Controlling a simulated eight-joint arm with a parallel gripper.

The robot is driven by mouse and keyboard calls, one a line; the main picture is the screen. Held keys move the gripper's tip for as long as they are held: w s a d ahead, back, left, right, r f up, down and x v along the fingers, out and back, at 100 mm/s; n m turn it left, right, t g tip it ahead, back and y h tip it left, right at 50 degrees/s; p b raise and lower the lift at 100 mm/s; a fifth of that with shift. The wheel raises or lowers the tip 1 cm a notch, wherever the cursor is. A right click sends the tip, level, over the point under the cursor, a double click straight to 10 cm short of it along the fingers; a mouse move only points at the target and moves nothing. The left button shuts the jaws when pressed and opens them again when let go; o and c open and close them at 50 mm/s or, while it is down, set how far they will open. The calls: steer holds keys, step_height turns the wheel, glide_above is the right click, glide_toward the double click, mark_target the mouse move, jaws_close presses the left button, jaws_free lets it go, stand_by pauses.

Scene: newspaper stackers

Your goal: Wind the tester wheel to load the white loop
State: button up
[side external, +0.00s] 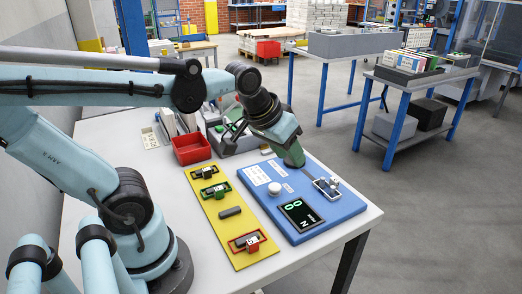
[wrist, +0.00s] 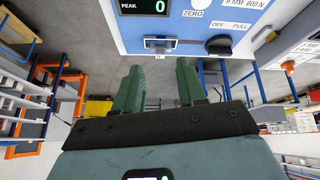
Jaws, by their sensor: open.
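The blue tester board (side external: 310,190) lies on the white table. It carries a dark display (side external: 300,215) with green digits, a white round knob (side external: 275,188) and a small metal fixture (side external: 328,187) at its right edge. The wrist view shows the display (wrist: 146,6) reading PEAK 0, a metal frame (wrist: 160,43) and a dark knob (wrist: 218,45) below the words OFF and PULL. My gripper (side external: 293,162) points down over the board's far part. In the wrist view its green fingers (wrist: 159,62) are apart with nothing between them. I cannot make out the white loop.
A yellow strip (side external: 222,222) with green and red holders lies left of the board. A red bin (side external: 191,149) and a grey tray (side external: 237,144) stand behind. The table's front right edge (side external: 360,226) is close to the board.

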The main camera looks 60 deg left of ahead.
steer(key=w+a+f+n+g, duration=0.1)
steer(key=w+a+n+g, duration=0.5)
steer(key=w+a+n, duration=0.9)
steer(key=f, duration=0.7)
steer(key=s+f, duration=0.1)
steer(key=f, duration=0.3)
steer(key=shift+a+f, duration=0.35)
steer(key=shift+a, duration=0.05)
jaws_close()
